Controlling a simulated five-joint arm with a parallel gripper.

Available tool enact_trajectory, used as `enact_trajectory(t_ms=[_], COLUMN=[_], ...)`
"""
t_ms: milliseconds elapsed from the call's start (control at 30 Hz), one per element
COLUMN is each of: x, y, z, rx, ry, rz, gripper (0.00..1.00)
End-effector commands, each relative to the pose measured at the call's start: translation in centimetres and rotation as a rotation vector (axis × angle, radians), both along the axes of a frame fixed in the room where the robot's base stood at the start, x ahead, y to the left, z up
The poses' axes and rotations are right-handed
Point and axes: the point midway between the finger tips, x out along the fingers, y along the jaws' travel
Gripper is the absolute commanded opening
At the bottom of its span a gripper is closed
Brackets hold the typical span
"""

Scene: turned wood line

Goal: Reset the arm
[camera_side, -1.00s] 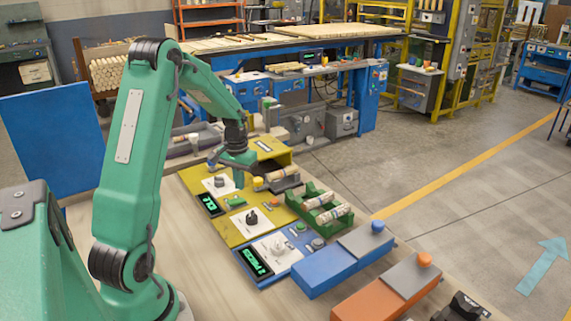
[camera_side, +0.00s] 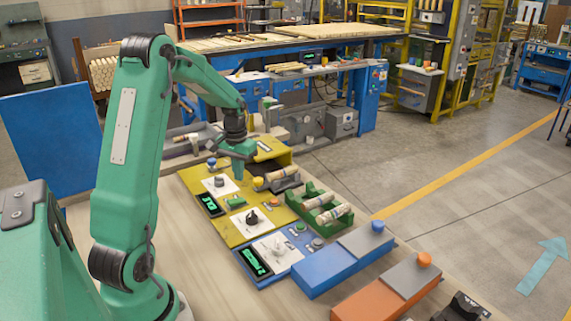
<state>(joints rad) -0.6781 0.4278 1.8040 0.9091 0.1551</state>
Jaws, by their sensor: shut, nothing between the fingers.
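My green arm reaches from the left over the bench. My gripper (camera_side: 238,173) points down above the far part of the yellow panel (camera_side: 232,233). It is shut and empty. It hangs near a white plate with a grey knob (camera_side: 219,181), and I cannot tell whether it touches anything below.
A green rack (camera_side: 308,197) holds wooden rolls right of the panel. A blue panel (camera_side: 249,283) with a lit display lies nearer. A blue box (camera_side: 325,277) and an orange box (camera_side: 368,303) stand front right. The bench front (camera_side: 235,304) is bare.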

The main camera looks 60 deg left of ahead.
Motion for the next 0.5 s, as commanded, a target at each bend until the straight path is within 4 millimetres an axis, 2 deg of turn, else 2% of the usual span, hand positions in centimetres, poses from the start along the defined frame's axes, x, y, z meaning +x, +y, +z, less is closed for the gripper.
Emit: enact_trajectory(t_ms=[167,267,500], x=[0.2,0.3,0.3], y=[-1.0,-2.2,-7.0], z=[0.9,2.1,6.1], rx=[0.009,0.019,0.056], ry=[-0.011,-0.026,-0.083], rz=[-0.015,-0.034,-0.106], gripper=[0.00,0.00,0.00])
